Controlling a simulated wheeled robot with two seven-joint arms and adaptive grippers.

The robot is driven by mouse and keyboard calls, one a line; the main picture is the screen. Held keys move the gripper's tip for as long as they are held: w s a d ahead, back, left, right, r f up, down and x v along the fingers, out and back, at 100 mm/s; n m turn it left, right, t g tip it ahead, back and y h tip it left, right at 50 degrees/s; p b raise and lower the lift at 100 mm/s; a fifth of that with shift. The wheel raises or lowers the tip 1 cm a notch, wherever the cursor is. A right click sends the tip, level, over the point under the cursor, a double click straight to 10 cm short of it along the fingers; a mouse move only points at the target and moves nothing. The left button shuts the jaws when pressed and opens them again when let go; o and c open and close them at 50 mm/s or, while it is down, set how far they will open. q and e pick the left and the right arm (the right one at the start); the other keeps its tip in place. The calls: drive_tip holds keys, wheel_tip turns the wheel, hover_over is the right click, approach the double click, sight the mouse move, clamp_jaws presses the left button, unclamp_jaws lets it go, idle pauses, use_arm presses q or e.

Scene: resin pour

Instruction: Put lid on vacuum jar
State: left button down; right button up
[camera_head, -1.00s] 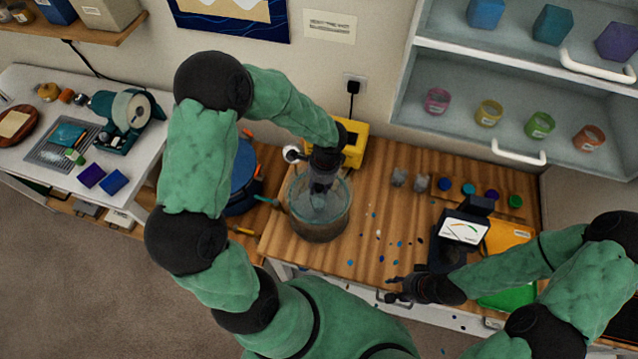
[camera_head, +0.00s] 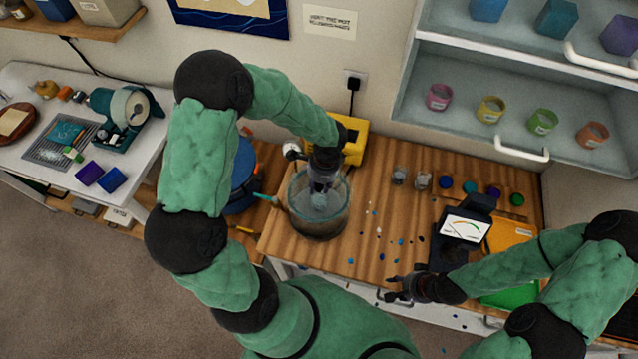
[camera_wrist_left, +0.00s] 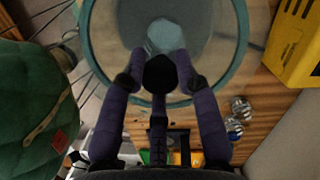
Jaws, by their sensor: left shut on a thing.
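The clear vacuum jar (camera_head: 322,226) stands on the wooden bench, with a pale round thing (camera_head: 320,201) visible inside. My left gripper (camera_head: 321,186) points down over the middle of the jar. In the left wrist view its fingers (camera_wrist_left: 160,80) are around a dark round knob, which appears to belong to the clear lid with the teal rim (camera_wrist_left: 88,48). The lid lies at the jar's mouth; whether it touches the jar all around I cannot tell. My right gripper (camera_head: 392,288) is empty at the bench's front edge, its fingers apart.
A yellow device (camera_head: 354,143) stands just behind the jar, and a blue drum (camera_head: 242,178) is to its left. A dark meter (camera_head: 462,232), small clear cups (camera_head: 399,175) and several coloured pots are to the right. Coloured specks lie scattered on the bench.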

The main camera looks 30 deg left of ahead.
sight(319, 185)
use_arm(q)
drive_tip(key=shift+f, duration=0.2)
drive_tip(key=c, duration=0.8)
unclamp_jaws()
drive_tip(key=shift+c, duration=0.2)
drive_tip(key=shift+r+p, duration=2.85)
drive_tip(key=shift+r, duration=1.2)
drive_tip(key=shift+f, duration=0.1)
